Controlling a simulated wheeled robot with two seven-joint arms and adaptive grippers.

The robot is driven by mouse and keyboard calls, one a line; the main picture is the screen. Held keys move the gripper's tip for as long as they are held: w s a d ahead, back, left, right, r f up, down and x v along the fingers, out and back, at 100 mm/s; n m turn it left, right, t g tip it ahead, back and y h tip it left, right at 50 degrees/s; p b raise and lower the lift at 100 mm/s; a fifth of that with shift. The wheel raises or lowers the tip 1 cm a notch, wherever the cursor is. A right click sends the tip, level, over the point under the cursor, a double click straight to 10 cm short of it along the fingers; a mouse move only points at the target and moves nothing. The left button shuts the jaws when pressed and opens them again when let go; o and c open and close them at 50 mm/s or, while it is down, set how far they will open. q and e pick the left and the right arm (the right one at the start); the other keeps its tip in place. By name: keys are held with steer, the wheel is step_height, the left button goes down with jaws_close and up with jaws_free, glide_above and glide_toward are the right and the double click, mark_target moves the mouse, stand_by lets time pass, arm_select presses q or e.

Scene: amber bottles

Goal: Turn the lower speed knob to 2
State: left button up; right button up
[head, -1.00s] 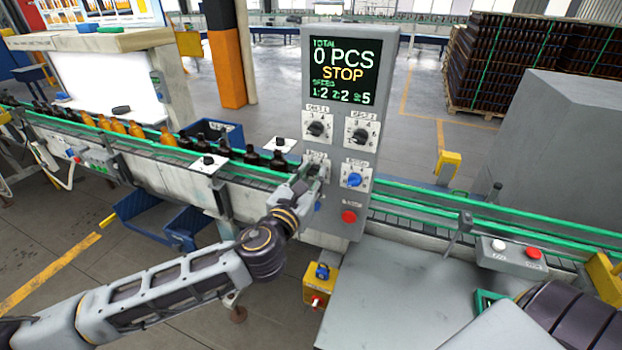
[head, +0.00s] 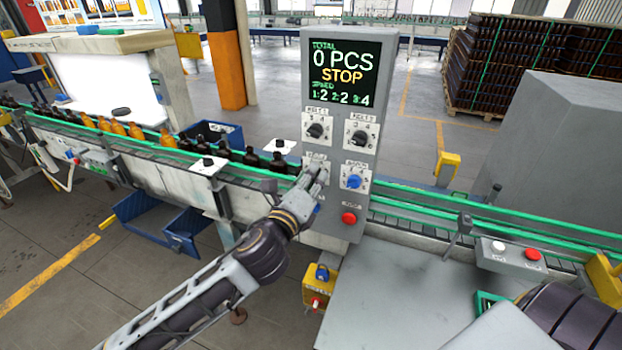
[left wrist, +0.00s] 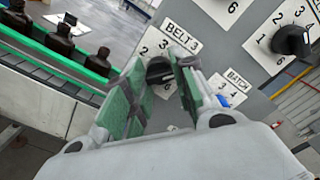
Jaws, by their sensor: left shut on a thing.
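The control panel (head: 341,215) stands upright with a screen (head: 343,72) reading 0 PCS, STOP and speeds 1:2, 2:2, 3:4. The lower speed knob, labelled BELT 3, shows as a black knob (left wrist: 160,70) in the left wrist view, its pointer hard to read. My left gripper (head: 318,172) is at this knob, its green-padded fingers (left wrist: 157,88) shut on it from either side. In the head view the gripper hides the knob. The upper BELT 1 knob (head: 316,130) and BELT 2 knob (head: 359,138) are black. My right gripper is not in view.
A blue BATCH knob (head: 354,181) sits just right of the gripper, with a red button (head: 348,218) below it. A conveyor with a green rail (head: 430,200) runs behind the panel. Brown bottles (head: 250,156) stand on it at left.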

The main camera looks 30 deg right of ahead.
arm_select(q)
steer(key=shift+n+p, duration=2.45)
steer(key=shift+n, duration=8.95)
steer(key=o, duration=1)
steer(key=shift+o, duration=0.2)
steer(key=shift+a, duration=0.1)
steer(key=shift+s, duration=0.1)
